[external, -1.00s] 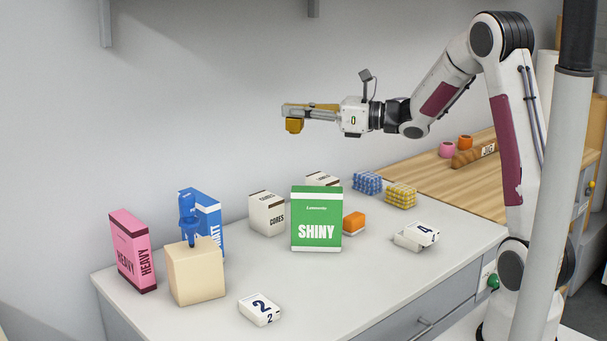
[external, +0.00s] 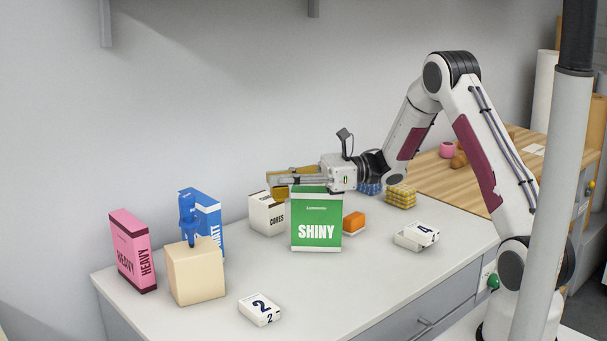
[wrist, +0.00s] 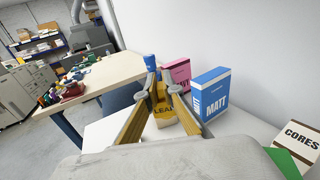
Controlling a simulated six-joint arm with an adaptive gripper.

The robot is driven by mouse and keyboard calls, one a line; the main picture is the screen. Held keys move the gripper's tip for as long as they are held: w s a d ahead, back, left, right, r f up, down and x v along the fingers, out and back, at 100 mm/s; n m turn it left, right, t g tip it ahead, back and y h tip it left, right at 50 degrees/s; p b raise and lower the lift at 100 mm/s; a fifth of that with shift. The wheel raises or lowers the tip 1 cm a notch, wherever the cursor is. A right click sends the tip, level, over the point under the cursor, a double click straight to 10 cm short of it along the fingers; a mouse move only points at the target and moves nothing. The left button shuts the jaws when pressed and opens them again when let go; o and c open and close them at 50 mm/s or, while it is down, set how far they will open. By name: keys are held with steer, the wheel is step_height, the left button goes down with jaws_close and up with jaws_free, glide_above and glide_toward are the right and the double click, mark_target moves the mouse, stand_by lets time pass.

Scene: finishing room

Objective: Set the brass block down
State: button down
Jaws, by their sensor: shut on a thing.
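The brass block (external: 279,195) hangs under the left end of my gripper (external: 279,181) in the external view. My gripper is shut on it, level with the top of the green SHINY box (external: 316,225) and slightly to its left. In the wrist view, a yellow block with LEAF lettering (wrist: 163,109) shows between the fingertips of my gripper (wrist: 160,82). The block appears clear of the worktop (external: 350,285), in front of or above the CORES box (external: 267,214); the exact gap cannot be told.
A cream block (external: 195,275) with a blue piece on top (external: 188,215), a pink HEAVY box (external: 132,250) and a blue MATT box (external: 208,220) stand left. White boxes marked 2 (external: 260,309) and 4 (external: 416,236) lie nearer. Bare worktop lies before the SHINY box.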

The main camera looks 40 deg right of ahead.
steer(key=shift+s+a+f+n+g, duration=0.15)
steer(key=shift+s+f+g, duration=0.05)
steer(key=shift+f, duration=0.25)
steer(key=shift+s+a+f+n+g, duration=0.15)
steer(key=shift+s+f+g, duration=0.05)
steer(key=shift+f, duration=0.25)
glide_above(282, 277)
step_height(282, 277, down, 14)
steer(key=shift+s, duration=0.1)
stand_by(0.4)
steer(key=shift+f, duration=0.1)
steer(key=shift+f, duration=1.9)
steer(key=shift+f, duration=0.15)
steer(key=c, duration=2.2)
jaws_free()
